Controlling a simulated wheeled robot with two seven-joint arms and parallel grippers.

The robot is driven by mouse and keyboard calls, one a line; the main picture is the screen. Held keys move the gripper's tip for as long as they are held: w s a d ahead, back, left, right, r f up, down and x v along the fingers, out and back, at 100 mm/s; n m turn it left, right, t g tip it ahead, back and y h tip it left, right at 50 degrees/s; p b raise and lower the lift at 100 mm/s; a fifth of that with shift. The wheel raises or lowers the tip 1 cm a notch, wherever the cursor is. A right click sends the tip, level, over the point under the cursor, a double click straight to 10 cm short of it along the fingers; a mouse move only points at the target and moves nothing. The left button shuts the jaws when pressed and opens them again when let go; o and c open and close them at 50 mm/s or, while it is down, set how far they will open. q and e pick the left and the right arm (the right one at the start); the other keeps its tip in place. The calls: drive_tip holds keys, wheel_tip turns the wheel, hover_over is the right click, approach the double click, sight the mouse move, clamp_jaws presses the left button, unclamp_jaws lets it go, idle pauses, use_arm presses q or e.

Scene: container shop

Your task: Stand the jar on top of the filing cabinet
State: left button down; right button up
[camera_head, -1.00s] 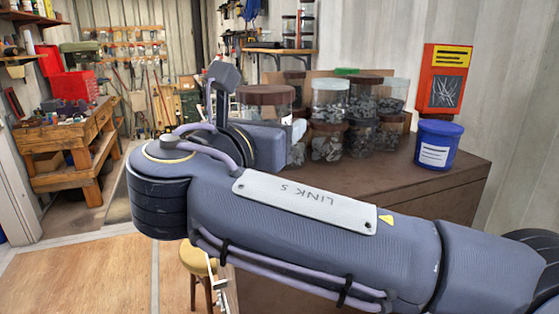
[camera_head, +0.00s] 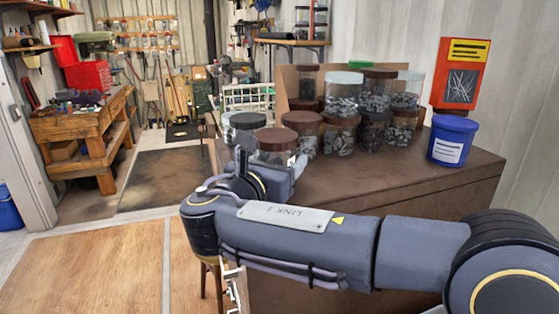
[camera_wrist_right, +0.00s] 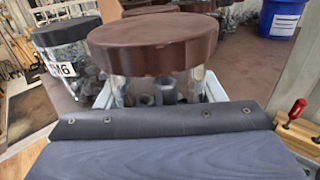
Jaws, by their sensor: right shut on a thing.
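The jar (camera_head: 277,139), clear with a wide brown lid, is at the near left part of the filing cabinet's brown top (camera_head: 400,180). My right arm hides its lower part in the head view. In the right wrist view the jar (camera_wrist_right: 152,42) stands upright between the pale fingers of my right gripper (camera_wrist_right: 157,92), which is shut on it. Small grey metal parts show inside. Whether its base touches the cabinet top is hidden. My left gripper is not in view.
A black-lidded jar (camera_head: 247,121) stands close behind left, and a brown-lidded jar (camera_head: 303,121) close behind right. Several stacked jars (camera_head: 342,94) stand farther back. A blue tub (camera_head: 452,139) and an orange box (camera_head: 459,73) are at right. The cabinet top's front right is clear.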

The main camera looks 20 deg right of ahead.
drive_tip(key=shift+f, duration=0.15)
drive_tip(key=o, duration=1.3)
drive_tip(key=shift+r, duration=0.25)
drive_tip(key=shift+s+a+f, duration=0.1)
drive_tip(key=shift+s+a, duration=0.15)
drive_tip(key=shift+a, duration=0.05)
drive_tip(key=b+v, duration=0.2)
drive_tip(key=v, duration=0.9)
drive_tip(key=shift+s+a+b, duration=0.1)
drive_tip(key=shift+s+b, duration=0.05)
drive_tip(key=shift+b, duration=0.2)
